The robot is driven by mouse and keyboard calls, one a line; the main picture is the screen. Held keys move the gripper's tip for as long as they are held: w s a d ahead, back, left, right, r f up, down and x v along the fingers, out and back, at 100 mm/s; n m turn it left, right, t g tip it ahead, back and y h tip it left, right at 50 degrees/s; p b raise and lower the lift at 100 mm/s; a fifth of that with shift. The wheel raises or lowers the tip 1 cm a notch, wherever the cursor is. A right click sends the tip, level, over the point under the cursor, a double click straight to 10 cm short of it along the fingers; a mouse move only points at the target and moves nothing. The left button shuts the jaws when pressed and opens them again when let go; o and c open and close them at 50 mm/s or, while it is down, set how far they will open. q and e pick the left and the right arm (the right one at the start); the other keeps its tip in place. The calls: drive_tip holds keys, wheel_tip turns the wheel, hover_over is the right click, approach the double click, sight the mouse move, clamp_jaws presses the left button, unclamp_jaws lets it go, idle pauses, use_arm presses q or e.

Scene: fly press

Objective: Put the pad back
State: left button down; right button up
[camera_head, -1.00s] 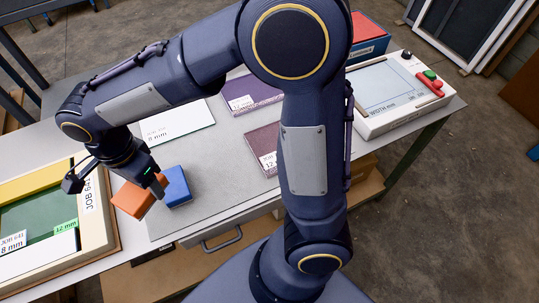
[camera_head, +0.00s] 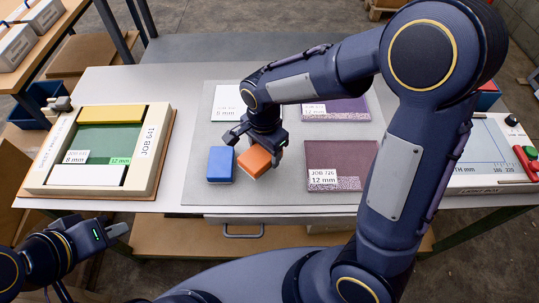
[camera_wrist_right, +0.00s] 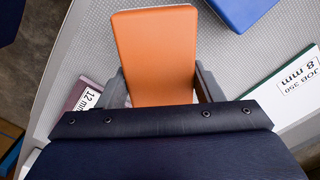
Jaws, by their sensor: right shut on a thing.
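My right gripper (camera_head: 262,143) is shut on an orange pad (camera_head: 255,161), which hangs slightly tilted over the grey mat. In the right wrist view the orange pad (camera_wrist_right: 155,55) sits between both fingers. A blue pad (camera_head: 221,163) lies on the mat just left of the orange one; its edge also shows in the right wrist view (camera_wrist_right: 240,10). I cannot tell how high the orange pad is above the mat. My left gripper (camera_head: 117,229) is at the lower left, in front of the table edge, apart from everything; its finger opening is unclear.
A framed JOB 641 tray (camera_head: 150,145) stands on the left. The grey mat (camera_head: 270,193) bears a white 8 mm sheet (camera_head: 226,104), a purple sheet (camera_head: 350,108) and a maroon 12 mm sheet (camera_head: 345,160). A light box (camera_head: 475,185) is at the right. The mat's front strip is clear.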

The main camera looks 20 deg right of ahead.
sight(269, 158)
drive_tip(key=shift+w+d+f, duration=0.2)
drive_tip(key=shift+d+f, duration=0.3)
drive_tip(key=shift+f, duration=0.1)
drive_tip(key=f, duration=0.3)
drive_tip(key=shift+w+d+f, duration=0.15)
drive_tip(key=shift+d, duration=0.15)
drive_tip(key=shift+f, duration=0.25)
drive_tip(key=shift+f, duration=0.2)
drive_tip(key=o, duration=1.3)
drive_tip(key=shift+r, duration=0.1)
